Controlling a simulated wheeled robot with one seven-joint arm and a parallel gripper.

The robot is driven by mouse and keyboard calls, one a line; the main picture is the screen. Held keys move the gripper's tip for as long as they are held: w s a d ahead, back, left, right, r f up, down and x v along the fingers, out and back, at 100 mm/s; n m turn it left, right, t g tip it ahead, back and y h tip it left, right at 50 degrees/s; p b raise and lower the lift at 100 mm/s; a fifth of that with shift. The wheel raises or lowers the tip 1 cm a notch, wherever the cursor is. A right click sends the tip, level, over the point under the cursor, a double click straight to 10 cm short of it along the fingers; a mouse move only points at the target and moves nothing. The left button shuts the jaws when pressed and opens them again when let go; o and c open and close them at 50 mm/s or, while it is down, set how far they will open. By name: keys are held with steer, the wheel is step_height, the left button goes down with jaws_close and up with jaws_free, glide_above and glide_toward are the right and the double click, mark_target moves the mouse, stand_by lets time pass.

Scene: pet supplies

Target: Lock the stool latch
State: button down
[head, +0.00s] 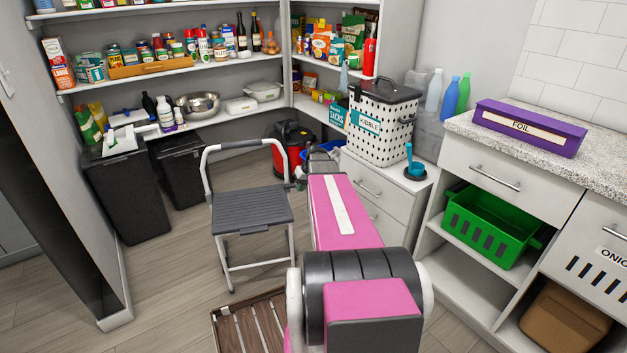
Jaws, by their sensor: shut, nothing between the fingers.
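A folding step stool stands unfolded and upright on the floor at centre left, with a dark grey ribbed seat (250,211) and a white tubular frame (207,172). Its latch cannot be made out. My pink arm reaches forward past the stool's right side. My gripper (300,178) is at its far end, by the right upright of the stool frame, small and partly hidden by my arm. It looks shut and empty. I cannot tell whether it touches the frame.
Black bins (125,190) stand left of the stool. White drawers (375,195) with a dotted kibble bin (381,125) stand to the right. A red and black canister (293,143) is behind. Floor left of the stool is clear.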

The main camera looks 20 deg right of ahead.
steer(key=w+d+t, duration=0.1)
steer(key=w+d, duration=0.2)
steer(key=d, duration=0.7)
steer(key=w+d+r+t, duration=0.1)
steer(key=w+d, duration=0.3)
steer(key=d, duration=0.6)
steer(key=shift+t+y, duration=0.4)
steer(key=shift+w, duration=0.1)
steer(key=w+a+f, duration=0.5)
steer(key=a+f, duration=0.2)
steer(key=a, duration=0.1)
steer(key=shift+f, duration=0.4)
steer(key=shift+w, duration=0.1)
steer(key=w+a, duration=0.1)
steer(key=a, duration=0.5)
steer(key=shift+a, duration=0.4)
steer(key=shift+w, duration=0.1)
